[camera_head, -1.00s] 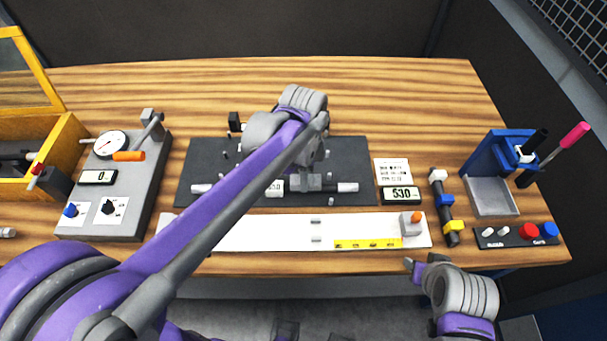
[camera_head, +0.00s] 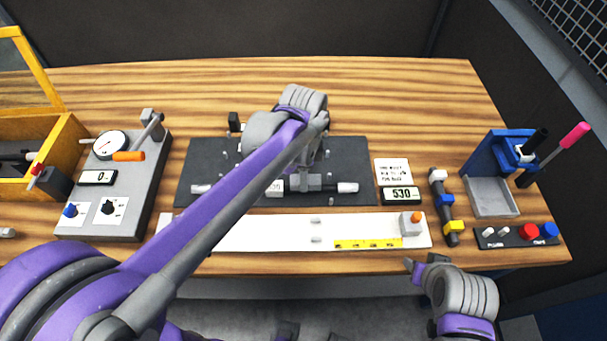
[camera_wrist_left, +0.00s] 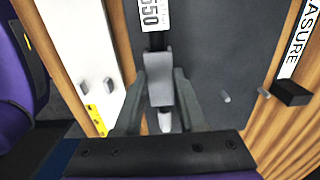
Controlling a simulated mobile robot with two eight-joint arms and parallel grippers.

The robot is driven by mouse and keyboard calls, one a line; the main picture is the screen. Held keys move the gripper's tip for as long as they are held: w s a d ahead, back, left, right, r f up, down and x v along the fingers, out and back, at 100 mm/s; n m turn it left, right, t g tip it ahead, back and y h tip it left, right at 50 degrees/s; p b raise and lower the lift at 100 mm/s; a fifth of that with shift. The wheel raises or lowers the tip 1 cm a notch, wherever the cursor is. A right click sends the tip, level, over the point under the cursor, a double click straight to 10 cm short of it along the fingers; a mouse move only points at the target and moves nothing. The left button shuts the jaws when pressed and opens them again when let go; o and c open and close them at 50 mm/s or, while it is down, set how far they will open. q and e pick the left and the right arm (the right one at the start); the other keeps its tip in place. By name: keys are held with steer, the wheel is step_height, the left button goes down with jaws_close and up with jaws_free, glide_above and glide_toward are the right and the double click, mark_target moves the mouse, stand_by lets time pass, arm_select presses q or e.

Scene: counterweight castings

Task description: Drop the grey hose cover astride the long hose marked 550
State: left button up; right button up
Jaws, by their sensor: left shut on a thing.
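The long hose marked 550 lies left to right on the dark mat (camera_head: 232,155). Its white right end (camera_head: 347,187) and a dark stretch beside it show in the head view; my left arm hides part of it. Its 550 label (camera_wrist_left: 154,14) reads clearly in the left wrist view. My left gripper (camera_wrist_left: 158,88) is shut on the grey hose cover (camera_wrist_left: 158,62), which also shows in the head view (camera_head: 306,183). The cover lines up over the hose, between label and white tip (camera_wrist_left: 165,122); I cannot tell whether it rests on it. My right gripper (camera_head: 416,266) is partly seen in front of the table.
A white board (camera_head: 270,232) with a yellow strip lies in front of the mat. A gauge stand (camera_head: 140,185) is at left, a blue holder (camera_head: 490,160) at right. The back of the table is clear.

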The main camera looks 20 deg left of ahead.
arm_select(q)
steer(key=shift+f+b, duration=0.55)
steer(key=shift+f, duration=0.45)
arm_select(e)
steer(key=shift+s+f, duration=0.25)
steer(key=shift+f, duration=0.5)
